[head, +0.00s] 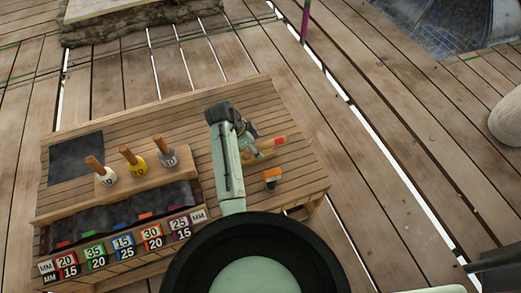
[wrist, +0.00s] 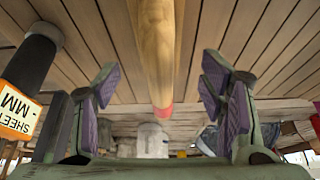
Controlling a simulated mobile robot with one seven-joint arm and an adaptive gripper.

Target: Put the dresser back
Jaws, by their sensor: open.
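A pale wooden tool with a red end, likely the dresser (head: 267,151), lies on the right part of the slatted wooden bench (head: 300,188). In the wrist view the wooden tool (wrist: 158,50) runs down the middle, its red end between the fingers. My gripper (head: 252,143) is over it in the head view. My gripper (wrist: 166,95) is open, with its purple-padded fingers on either side of the tool and gaps on both sides. My arm and gripper hide part of the tool in the head view.
A wooden block (head: 135,180) holds three wooden-handled tools, white, yellow and grey. A dark square (head: 76,160) lies at the bench's left. Coloured number labels (head: 122,243) line a dark front tray. A small dark piece with an orange-and-white label (head: 271,178) stands close by my gripper.

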